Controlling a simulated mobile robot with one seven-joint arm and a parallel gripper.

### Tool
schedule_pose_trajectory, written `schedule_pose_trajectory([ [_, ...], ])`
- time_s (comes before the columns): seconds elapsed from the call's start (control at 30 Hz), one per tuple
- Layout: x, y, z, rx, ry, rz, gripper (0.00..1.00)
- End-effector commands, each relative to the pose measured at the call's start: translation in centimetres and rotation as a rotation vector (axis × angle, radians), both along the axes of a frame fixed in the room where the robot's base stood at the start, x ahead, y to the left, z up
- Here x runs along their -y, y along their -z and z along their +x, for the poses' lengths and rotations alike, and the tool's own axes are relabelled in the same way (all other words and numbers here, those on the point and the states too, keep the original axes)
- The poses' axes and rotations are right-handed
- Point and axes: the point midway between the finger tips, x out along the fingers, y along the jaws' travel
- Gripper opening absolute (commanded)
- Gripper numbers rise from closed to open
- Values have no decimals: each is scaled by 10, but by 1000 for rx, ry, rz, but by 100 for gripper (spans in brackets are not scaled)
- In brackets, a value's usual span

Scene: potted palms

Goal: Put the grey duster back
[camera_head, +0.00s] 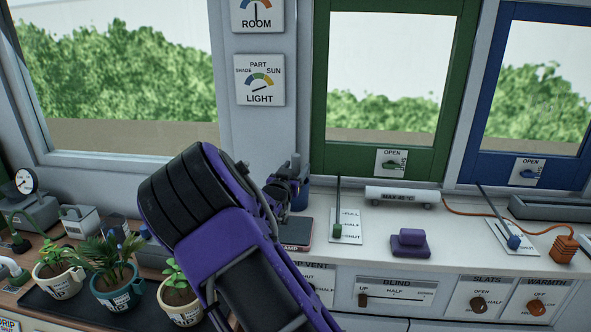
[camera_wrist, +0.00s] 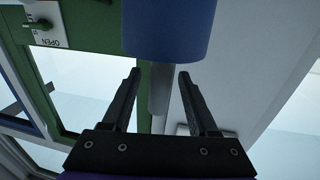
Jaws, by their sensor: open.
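A grey upright rod, apparently the grey duster (camera_head: 296,160), stands in a blue round holder (camera_head: 301,198) on the white sill, behind my gripper in the head view. In the wrist view, which is upside down, the blue holder (camera_wrist: 170,28) is at the top and the grey rod (camera_wrist: 160,90) runs from it between my fingers in the picture. My gripper (camera_wrist: 160,75) is open, with a finger on either side of the rod and a gap to each. I cannot tell how deep the rod lies between them. In the head view my gripper (camera_head: 285,185) partly hides the holder.
A dark flat pad (camera_head: 297,232) lies just in front of the holder. A purple block (camera_head: 410,242), a green-handled lever (camera_head: 338,225) and a white tube (camera_head: 400,196) are to the right. Potted palms (camera_head: 115,268) stand on a black tray at left. The green window frame (camera_head: 385,158) rises behind.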

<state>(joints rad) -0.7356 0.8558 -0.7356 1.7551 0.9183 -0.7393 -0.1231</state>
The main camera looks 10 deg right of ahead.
Motion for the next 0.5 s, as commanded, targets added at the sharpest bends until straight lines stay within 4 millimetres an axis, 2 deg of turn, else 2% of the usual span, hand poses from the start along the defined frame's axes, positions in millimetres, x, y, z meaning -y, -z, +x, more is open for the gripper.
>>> schedule_pose_trajectory([
  [0.17,-14,0,-25,-1,-2,2,60],
  [0.5,-46,-1,-88,-1,-2,2,60],
])
